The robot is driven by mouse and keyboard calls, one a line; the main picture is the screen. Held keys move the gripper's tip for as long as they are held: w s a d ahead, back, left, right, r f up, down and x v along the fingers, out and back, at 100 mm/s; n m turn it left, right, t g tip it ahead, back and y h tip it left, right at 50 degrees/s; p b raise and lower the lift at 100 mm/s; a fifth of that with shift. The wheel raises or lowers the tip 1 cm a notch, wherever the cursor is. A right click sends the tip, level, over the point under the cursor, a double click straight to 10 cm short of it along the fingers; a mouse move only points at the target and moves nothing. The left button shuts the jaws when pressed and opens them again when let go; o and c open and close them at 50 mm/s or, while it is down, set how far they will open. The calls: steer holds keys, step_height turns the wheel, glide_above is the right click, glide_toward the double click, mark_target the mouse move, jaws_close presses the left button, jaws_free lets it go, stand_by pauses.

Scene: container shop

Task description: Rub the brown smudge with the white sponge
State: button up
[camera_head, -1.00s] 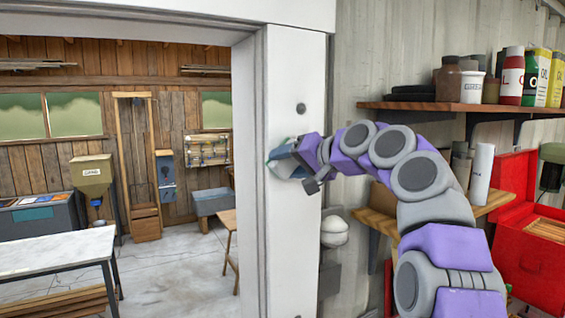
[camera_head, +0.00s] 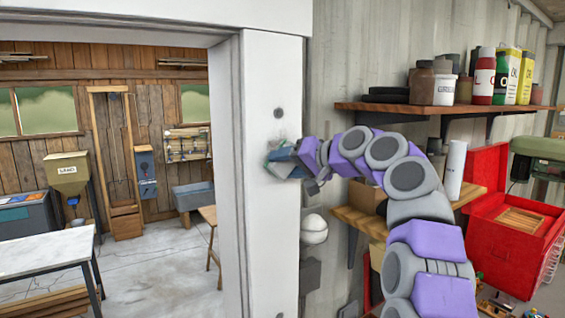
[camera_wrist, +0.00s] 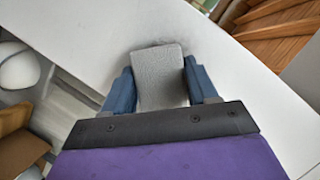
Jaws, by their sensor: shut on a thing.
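The white sponge (camera_wrist: 160,80) looks pale grey in the wrist view. My gripper (camera_wrist: 160,72) is shut on it, with one blue-grey finger on each side. In the head view my gripper (camera_head: 282,163) is at the face of the white door post (camera_head: 262,220), below a dark bolt. The sponge's far end appears to be against or very near the post; exact contact cannot be told. I cannot make out a brown smudge; only a faint dark shade shows around the sponge's far end in the wrist view.
A white rounded fixture (camera_head: 313,229) is on the wall just right of the post. A shelf (camera_head: 440,109) with bottles and cans, a lower wooden shelf (camera_head: 365,221) and a red toolbox (camera_head: 500,262) stand at the right. The doorway left of the post is open.

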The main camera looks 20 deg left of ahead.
mark_target(249, 160)
steer(key=shift+w+d+r+p, duration=0.15)
steer(key=shift+w+d+p, duration=0.65)
steer(key=shift+w+p, duration=0.25)
steer(key=shift+w+d, duration=0.15)
steer(key=shift+d, duration=0.05)
steer(key=shift+s+a+f+b, duration=0.25)
steer(key=shift+s+a+b, duration=0.1)
steer(key=shift+s+b, duration=0.2)
steer(key=shift+s+a+r+b, duration=0.1)
steer(key=shift+s+a+b, duration=0.75)
steer(key=shift+s+a, duration=0.7)
steer(key=shift+s+a+b, duration=0.85)
steer(key=shift+s+a, duration=0.45)
steer(key=shift+s, duration=0.35)
steer(key=shift+s+a, duration=0.1)
steer(key=shift+r+p, duration=1)
steer(key=shift+r, duration=0.15)
steer(key=shift+w+d+f+p, duration=0.15)
steer(key=shift+w+d+p, duration=1.1)
steer(key=shift+w+d, duration=1.2)
steer(key=shift+a, duration=0.15)
